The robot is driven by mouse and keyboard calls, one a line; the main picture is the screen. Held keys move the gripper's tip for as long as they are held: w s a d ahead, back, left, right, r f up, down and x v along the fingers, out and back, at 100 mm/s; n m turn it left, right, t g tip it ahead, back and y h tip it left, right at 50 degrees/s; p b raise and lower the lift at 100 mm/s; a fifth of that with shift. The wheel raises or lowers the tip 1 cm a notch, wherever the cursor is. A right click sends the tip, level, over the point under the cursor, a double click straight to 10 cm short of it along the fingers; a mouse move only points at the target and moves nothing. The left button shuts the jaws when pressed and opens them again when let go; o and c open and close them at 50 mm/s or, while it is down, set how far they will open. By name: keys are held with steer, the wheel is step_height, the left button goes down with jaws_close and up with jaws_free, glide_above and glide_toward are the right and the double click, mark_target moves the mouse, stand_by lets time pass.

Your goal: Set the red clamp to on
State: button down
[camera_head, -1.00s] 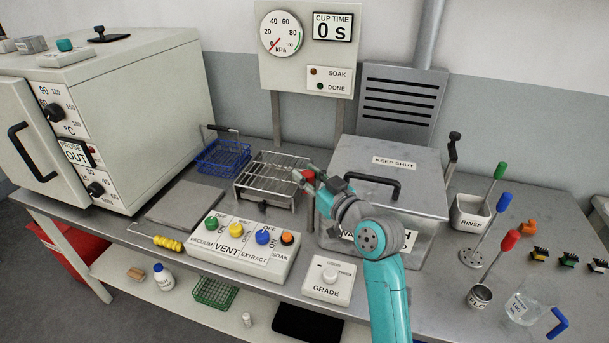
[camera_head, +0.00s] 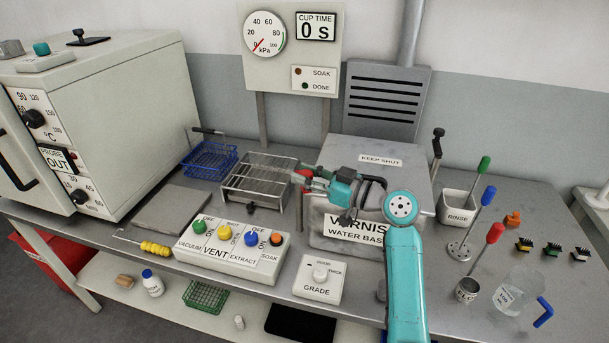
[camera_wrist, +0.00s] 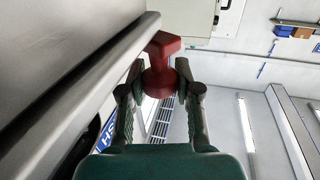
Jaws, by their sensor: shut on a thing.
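The red clamp (camera_head: 303,174) shows as a small red piece at the front left edge of the varnish tank (camera_head: 335,207). In the wrist view, the clamp's red knob (camera_wrist: 161,68) stands between my two fingers, beside a long grey metal edge. My gripper (camera_head: 308,180) reaches the clamp from the right, in front of the tank, and is shut on it. It also shows in the wrist view (camera_wrist: 160,88). The clamp's base and its markings are hidden, so I cannot tell its setting.
The tank lid (camera_head: 400,172) lies closed. A wire rack (camera_head: 260,180) stands close left of the clamp. A vent panel (camera_head: 230,248) and a grade box (camera_head: 318,278) stand in front. Cups with coloured-handled tools, including the rinse cup (camera_head: 458,206), stand at right.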

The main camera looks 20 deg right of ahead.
steer(key=c, duration=0.8)
jaws_free()
